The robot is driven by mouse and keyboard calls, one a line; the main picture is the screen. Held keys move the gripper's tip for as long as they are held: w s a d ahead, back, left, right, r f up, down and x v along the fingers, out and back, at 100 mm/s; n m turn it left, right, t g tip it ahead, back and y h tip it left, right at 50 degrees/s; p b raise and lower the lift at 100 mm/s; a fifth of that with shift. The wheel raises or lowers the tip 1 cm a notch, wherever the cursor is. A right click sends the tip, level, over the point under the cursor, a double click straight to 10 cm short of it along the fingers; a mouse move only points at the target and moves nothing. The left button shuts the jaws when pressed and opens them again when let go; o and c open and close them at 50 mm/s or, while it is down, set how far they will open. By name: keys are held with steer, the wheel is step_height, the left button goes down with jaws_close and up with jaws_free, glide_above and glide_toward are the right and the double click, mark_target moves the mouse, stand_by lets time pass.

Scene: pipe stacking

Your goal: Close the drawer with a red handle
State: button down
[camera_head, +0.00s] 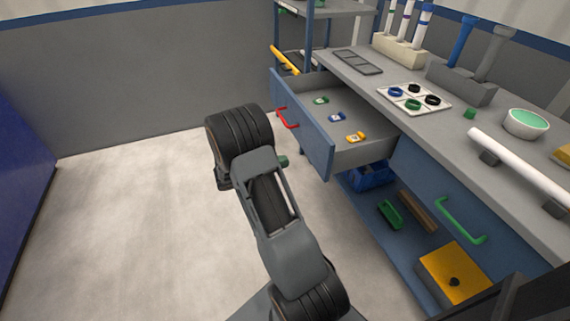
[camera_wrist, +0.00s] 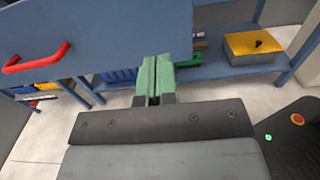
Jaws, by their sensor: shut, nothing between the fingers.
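The drawer with the red handle (camera_head: 287,117) is pulled out from the workbench, its blue front (camera_head: 301,124) facing left. Inside lie several small coloured parts, green, blue and yellow. In the wrist view the blue drawer front (camera_wrist: 120,30) fills the upper left, with the red handle (camera_wrist: 36,59) at the left. My gripper (camera_wrist: 154,62) has green fingers, shut together and empty. They point toward the drawer front, right of the handle and near its lower edge; contact cannot be told. In the head view my gripper (camera_head: 283,161) is mostly hidden behind my arm.
A second drawer with a green handle (camera_head: 460,221) is shut at the right. The lower shelf holds a yellow box (camera_head: 455,272) and a blue bin (camera_head: 369,175). The bench top bears a washer tray (camera_head: 413,99) and a bowl (camera_head: 526,123). The floor (camera_head: 120,220) at left is clear.

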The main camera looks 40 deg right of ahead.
mark_target(321, 152)
steer(key=b+x, duration=0.2)
steer(key=x, duration=0.8)
steer(key=shift+s+d, duration=0.15)
steer(key=shift+d, duration=0.15)
steer(key=shift+s+d, duration=0.1)
steer(key=shift+d, duration=0.25)
steer(key=shift+r, duration=0.1)
